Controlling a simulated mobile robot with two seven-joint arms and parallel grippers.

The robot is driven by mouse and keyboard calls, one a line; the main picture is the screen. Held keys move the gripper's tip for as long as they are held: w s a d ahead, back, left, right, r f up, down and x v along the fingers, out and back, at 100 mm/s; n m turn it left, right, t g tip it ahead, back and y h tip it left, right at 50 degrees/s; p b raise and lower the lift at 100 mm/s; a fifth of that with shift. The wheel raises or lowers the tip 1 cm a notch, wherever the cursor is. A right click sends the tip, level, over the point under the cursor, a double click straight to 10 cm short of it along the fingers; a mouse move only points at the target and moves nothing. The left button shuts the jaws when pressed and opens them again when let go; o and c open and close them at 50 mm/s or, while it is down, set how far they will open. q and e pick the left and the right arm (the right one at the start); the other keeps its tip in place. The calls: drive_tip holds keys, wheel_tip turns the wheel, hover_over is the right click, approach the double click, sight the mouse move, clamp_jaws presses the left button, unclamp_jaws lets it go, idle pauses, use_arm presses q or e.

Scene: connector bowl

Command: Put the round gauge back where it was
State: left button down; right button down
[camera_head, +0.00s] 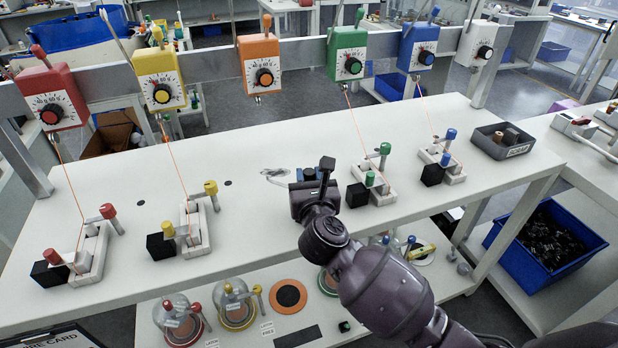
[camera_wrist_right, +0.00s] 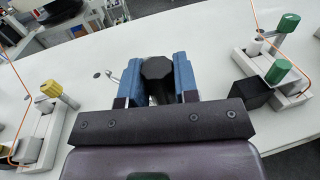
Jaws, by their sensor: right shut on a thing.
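My right gripper (camera_head: 312,172) is over the middle of the white bench, between the yellow and green fixtures. In the right wrist view its blue fingers (camera_wrist_right: 157,80) are shut on a black faceted knob (camera_wrist_right: 157,68), whose dark stem runs down between them. In the head view a dark upright piece (camera_head: 327,163) shows at the gripper. I cannot tell whether the held thing is the round gauge; its lower part is hidden. On the lower shelf, an orange disc with a dark centre (camera_head: 290,295) lies uncovered beside glass domes with red (camera_head: 182,318) and yellow (camera_head: 236,303) trim. My left gripper is not in view.
Coloured dial boxes, including an orange one (camera_head: 260,64), hang on a rail behind the bench (camera_head: 250,235). Cords run to the red, yellow, green (camera_head: 372,185) and blue fixtures. A small metal piece (camera_head: 275,173) lies left of the gripper. A grey tray (camera_head: 486,145) stands at right.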

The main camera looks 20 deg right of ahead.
drive_tip(key=shift+f, duration=0.1)
drive_tip(key=c, duration=0.9)
unclamp_jaws()
drive_tip(key=shift+o, duration=0.2)
drive_tip(key=shift+s, duration=0.1)
drive_tip(key=s+a, duration=0.2)
drive_tip(key=s, duration=0.9)
drive_tip(key=shift+s, duration=0.35)
drive_tip(key=shift+d, duration=0.1)
